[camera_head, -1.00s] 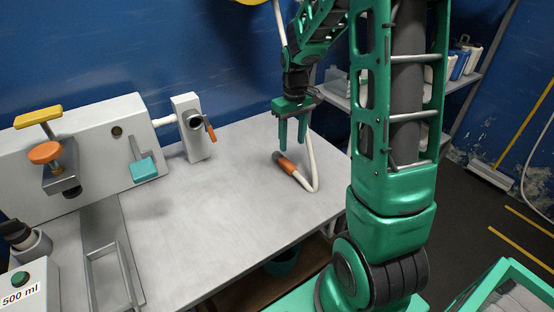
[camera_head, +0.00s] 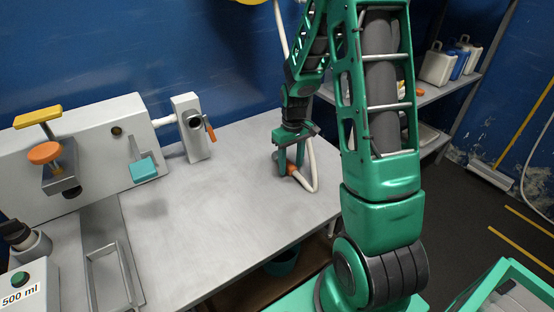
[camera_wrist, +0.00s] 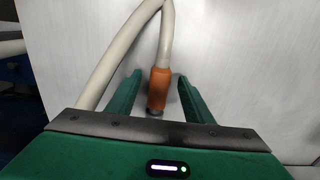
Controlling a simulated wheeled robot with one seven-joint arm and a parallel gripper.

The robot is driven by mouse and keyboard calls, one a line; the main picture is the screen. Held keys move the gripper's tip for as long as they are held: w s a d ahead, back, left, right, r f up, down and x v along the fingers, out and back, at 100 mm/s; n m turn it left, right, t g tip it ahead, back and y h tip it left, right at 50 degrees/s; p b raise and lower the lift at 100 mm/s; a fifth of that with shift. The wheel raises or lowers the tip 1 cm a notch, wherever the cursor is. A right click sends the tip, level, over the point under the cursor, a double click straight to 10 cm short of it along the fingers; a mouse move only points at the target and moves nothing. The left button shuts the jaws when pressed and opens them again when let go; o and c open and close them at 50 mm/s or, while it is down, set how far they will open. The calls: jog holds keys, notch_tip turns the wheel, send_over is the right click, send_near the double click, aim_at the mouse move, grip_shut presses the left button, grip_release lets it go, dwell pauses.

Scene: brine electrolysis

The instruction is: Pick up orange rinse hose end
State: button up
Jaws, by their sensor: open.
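The orange rinse hose end (camera_wrist: 159,88) lies on the grey bench top with a dark tip, at the end of a cream hose (camera_wrist: 131,42). In the wrist view it sits between the two open green fingers of my gripper (camera_wrist: 160,98), with a gap on both sides. In the head view my gripper (camera_head: 290,170) is low over the bench, and the orange hose end (camera_head: 292,169) is partly hidden by a finger. The hose loops right of it and rises behind the arm.
The grey bench (camera_head: 215,215) is clear left of my gripper. A white valve block (camera_head: 189,128) with an orange lever and a white panel (camera_head: 95,150) stand at the back left. A shelf with jugs (camera_head: 436,66) is at the right.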

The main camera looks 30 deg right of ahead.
jog(key=shift+c, duration=0.6)
grip_shut()
jog(key=shift+r, duration=0.1)
